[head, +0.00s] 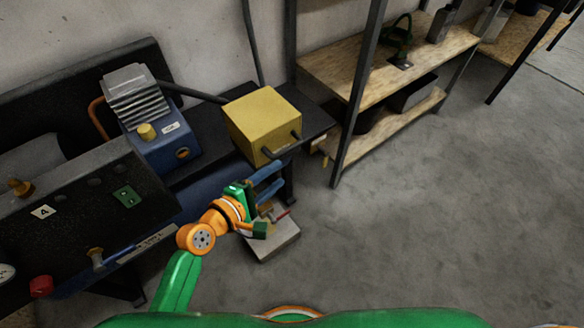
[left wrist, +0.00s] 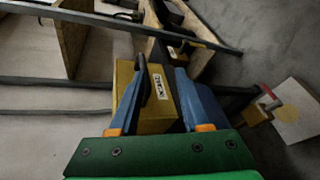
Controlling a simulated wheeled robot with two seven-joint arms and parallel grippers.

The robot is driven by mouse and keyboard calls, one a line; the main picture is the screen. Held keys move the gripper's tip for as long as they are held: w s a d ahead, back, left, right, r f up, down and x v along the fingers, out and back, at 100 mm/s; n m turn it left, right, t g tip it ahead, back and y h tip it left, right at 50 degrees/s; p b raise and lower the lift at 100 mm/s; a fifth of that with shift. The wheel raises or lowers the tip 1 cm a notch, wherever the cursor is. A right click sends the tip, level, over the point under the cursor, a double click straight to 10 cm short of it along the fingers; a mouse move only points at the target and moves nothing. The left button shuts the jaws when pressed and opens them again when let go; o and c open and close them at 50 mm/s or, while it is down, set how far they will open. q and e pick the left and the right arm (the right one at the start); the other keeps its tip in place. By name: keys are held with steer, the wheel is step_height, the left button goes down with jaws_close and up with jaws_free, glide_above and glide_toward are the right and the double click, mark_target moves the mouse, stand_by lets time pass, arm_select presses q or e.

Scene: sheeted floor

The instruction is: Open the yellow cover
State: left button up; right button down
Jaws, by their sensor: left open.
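The yellow cover (head: 258,118) is a box shape on the dark bench, with a dark bar handle (head: 284,149) on its front side. It looks closed. In the left wrist view the yellow cover (left wrist: 150,122) lies beyond and between my blue fingers, with its black handle (left wrist: 141,80) near the left finger and a small white label beside it. My left gripper (head: 279,177) is open and empty, just below and in front of the cover; it also shows in the left wrist view (left wrist: 158,75). I cannot tell any contact with the handle. My right gripper is out of view.
A blue machine with a finned grey top (head: 165,135) stands left of the cover. A dark control panel (head: 85,190) is nearer left. A wooden shelf rack (head: 345,72) stands right. A pale block (head: 275,242) lies below my gripper. Floor at right is clear.

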mark_target(282, 155)
arm_select(q)
steer(key=w+n, duration=0.1)
steer(key=w+r+n+t, duration=0.1)
steer(key=n, duration=0.1)
steer(key=shift+w+a+r+p, duration=0.1)
steer(key=shift+w+a+p, duration=0.1)
steer(key=shift+w+p, duration=0.1)
steer(key=b+x, duration=0.1)
steer(key=x, duration=0.5)
steer(key=shift+w+b, duration=0.1)
steer(key=shift+b, duration=0.2)
steer(key=shift+w+d, duration=0.1)
steer(key=shift+w, duration=0.1)
jaws_close()
stand_by(0.3)
